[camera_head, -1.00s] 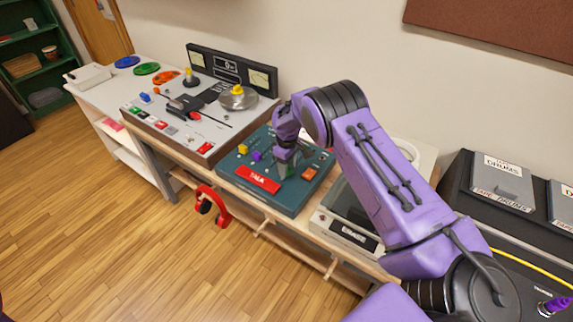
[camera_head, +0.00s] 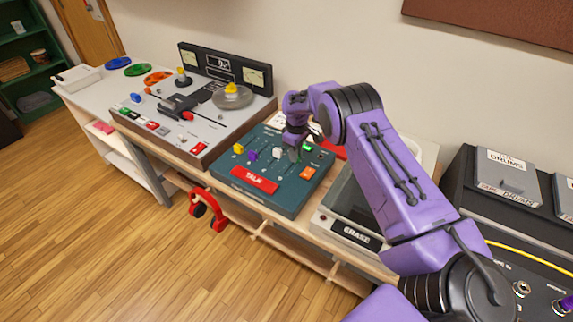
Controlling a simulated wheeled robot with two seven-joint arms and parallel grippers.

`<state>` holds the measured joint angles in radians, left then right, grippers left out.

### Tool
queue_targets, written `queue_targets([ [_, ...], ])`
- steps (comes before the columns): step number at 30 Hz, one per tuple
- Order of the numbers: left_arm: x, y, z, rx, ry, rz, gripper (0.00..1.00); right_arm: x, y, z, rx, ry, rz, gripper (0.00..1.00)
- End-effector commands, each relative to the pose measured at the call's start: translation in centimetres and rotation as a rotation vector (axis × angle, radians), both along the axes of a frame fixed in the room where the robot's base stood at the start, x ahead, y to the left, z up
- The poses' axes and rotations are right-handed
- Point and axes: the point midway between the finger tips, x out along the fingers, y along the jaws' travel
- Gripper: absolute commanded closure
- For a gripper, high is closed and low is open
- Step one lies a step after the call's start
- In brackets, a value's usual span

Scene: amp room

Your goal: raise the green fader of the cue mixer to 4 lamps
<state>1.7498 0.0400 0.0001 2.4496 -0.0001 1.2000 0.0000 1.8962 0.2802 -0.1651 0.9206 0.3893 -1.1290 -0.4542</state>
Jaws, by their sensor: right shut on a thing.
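The cue mixer is a teal box (camera_head: 225,181) on the bench with a red TALK button (camera_head: 254,180) at its front and an orange button (camera_head: 308,173). Its yellow fader (camera_head: 238,148), purple fader (camera_head: 252,155) and white fader (camera_head: 278,153) stand in a row of slots. My right gripper (camera_head: 294,154) reaches down to the slot right of the white fader and is shut on the green fader, whose cap is mostly hidden by the fingers. A bright green spot shows just right of the fingers; I cannot count any lit lamps. My left gripper is out of view.
A grey tape machine (camera_head: 205,135) stands left of the mixer. An ERASE box (camera_head: 335,228) stands close on its right, partly behind my right arm. Red headphones (camera_head: 209,208) hang at the bench front. Open floor lies in front.

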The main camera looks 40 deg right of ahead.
Motion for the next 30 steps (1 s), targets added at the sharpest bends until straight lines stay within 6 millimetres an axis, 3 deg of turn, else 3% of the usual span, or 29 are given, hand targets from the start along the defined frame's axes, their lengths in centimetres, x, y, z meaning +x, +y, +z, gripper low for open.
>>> queue_targets([
  [11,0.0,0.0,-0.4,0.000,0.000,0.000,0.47,-0.2,-1.2,0.0,0.001,0.000,-0.004,1.00],
  [12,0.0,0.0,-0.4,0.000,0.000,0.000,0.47,-0.3,-1.2,0.0,0.001,-0.001,-0.005,0.77],
  [14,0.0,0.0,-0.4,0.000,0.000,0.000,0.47,-0.3,-1.3,0.0,0.001,-0.001,-0.006,0.58],
  [15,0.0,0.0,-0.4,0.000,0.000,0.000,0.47,-0.3,-1.3,0.0,0.001,0.000,-0.006,0.55],
  [24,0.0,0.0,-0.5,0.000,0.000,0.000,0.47,-0.3,-1.3,0.3,0.001,-0.001,-0.006,0.55],
  [30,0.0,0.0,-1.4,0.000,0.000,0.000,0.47,-0.1,-1.2,4.1,0.002,-0.005,-0.004,0.55],
])
